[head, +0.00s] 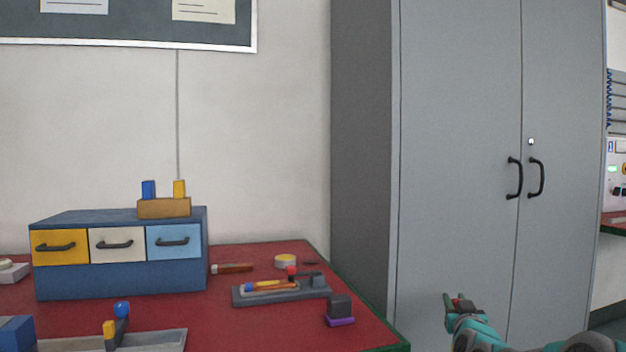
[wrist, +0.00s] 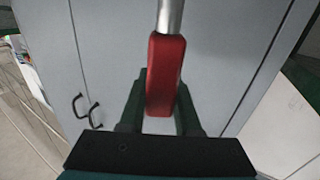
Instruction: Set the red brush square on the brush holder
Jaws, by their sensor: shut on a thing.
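My gripper (wrist: 160,110) is shut on the red handle of what looks like the red brush (wrist: 166,75). A silver metal shaft extends from the handle past the top edge of the wrist view, so its far end is hidden. In the head view my gripper (head: 459,301) is at the lower right, in front of the grey cabinet and off the table, with a small bit of red at its tips. A wooden block (head: 164,209) with upright blue and yellow pieces stands on the blue drawer unit. I cannot tell for sure whether it is the brush holder.
The red table (head: 235,310) carries the blue drawer unit (head: 120,277), a grey base (head: 240,298) with an orange piece and red knob, a dark block on a purple base (head: 340,311), and a tray (head: 165,342) in front. The grey cabinet (head: 455,150) stands right of the table.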

